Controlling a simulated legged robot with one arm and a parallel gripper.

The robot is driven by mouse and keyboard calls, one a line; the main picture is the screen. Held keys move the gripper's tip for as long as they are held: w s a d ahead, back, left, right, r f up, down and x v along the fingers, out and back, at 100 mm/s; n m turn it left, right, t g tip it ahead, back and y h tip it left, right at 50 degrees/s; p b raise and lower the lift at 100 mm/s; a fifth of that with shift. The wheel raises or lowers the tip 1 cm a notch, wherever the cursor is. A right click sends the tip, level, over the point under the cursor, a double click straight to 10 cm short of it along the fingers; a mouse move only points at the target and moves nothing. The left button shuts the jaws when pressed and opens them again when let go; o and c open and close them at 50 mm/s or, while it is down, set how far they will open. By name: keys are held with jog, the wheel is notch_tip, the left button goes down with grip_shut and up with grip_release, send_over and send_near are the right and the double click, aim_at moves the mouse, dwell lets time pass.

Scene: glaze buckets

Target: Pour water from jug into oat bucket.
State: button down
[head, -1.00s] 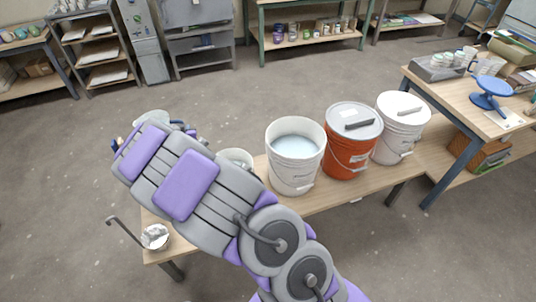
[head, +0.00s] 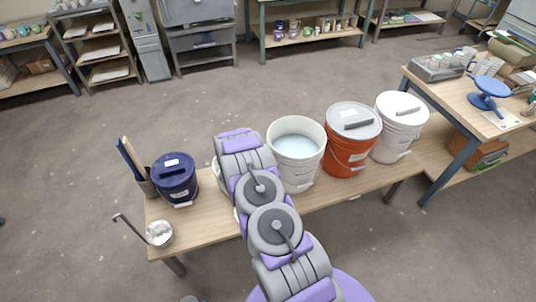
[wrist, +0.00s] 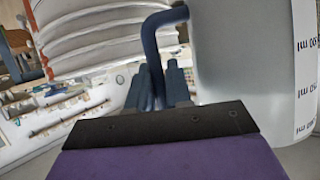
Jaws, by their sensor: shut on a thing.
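In the wrist view my gripper (wrist: 160,90) is shut on the blue handle of the jug (wrist: 240,60). The jug is pale and translucent, with ml marks down its right side. A white ribbed bucket (wrist: 95,35) is close on the left of the jug. In the head view my arm hides the gripper and the jug. An open white bucket (head: 296,150) with pale bluish contents stands right of my arm. Another white container (head: 217,174) shows only as a sliver behind the arm. I cannot read which bucket is oat.
On the bench, a lidded navy bucket (head: 175,180) stands at left beside a holder of tools (head: 135,165). A ladle (head: 159,233) is at the front left corner. Lidded orange (head: 351,140) and white (head: 398,128) buckets stand at right. A table (head: 460,95) adjoins at right.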

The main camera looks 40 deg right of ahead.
jog(key=shift+s+d+f+n+g+h, duration=0.3)
jog(key=shift+n+g, duration=0.25)
jog(key=shift+n, duration=0.45)
jog(key=shift+s+d+f+n+g+h, duration=0.25)
jog(key=shift+d+f+n+g, duration=0.2)
jog(key=shift+n, duration=0.55)
jog(key=shift+s+d+f+n+g+h, duration=0.25)
jog(key=shift+n+g, duration=0.35)
jog(key=shift+n, duration=0.4)
